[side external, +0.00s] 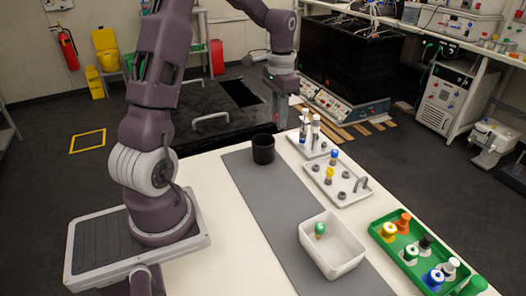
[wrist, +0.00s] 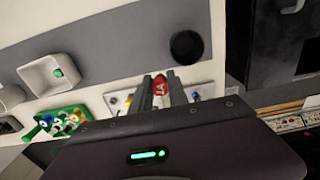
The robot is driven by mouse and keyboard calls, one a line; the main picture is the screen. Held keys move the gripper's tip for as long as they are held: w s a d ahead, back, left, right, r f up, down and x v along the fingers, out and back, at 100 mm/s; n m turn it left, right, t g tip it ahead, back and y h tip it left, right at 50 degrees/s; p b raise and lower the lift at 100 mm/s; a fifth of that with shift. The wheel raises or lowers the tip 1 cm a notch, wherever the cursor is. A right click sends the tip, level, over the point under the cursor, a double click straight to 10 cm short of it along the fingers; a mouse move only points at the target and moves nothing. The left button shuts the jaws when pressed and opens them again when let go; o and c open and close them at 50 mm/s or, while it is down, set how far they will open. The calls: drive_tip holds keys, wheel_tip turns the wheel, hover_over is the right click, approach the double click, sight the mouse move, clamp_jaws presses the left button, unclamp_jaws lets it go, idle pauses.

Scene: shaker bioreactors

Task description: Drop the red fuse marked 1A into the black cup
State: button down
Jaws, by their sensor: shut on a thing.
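My gripper (wrist: 160,79) is shut on the red fuse (wrist: 160,90), whose end with 1A-like white marking shows between the fingers in the wrist view. The black cup (side external: 263,149) stands upright on the grey mat near the table's far end. It also shows in the wrist view (wrist: 187,46), above and slightly right of the fingertips, apart from them. In the side view my gripper (side external: 279,112) hangs beyond the cup, slightly right of it and higher; the fuse cannot be made out there.
A white bin (side external: 334,258) holds a green-topped piece. A green tray (side external: 392,254) carries several coloured fuses. A pale plate (side external: 352,192) has yellow and blue fuses and a handle; another plate (side external: 301,146) bears white vials. The grey mat (side external: 250,185) is mostly clear.

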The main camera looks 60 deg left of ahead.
drive_tip(key=s+a+r, duration=0.2)
drive_tip(key=a, duration=0.3)
wheel_tip(320, 180, down, 6)
drive_tip(key=shift+w+d, duration=0.15)
drive_tip(key=shift+d, duration=0.1)
drive_tip(key=c, duration=1.2)
unclamp_jaws()
wheel_tip(320, 180, up, 7)
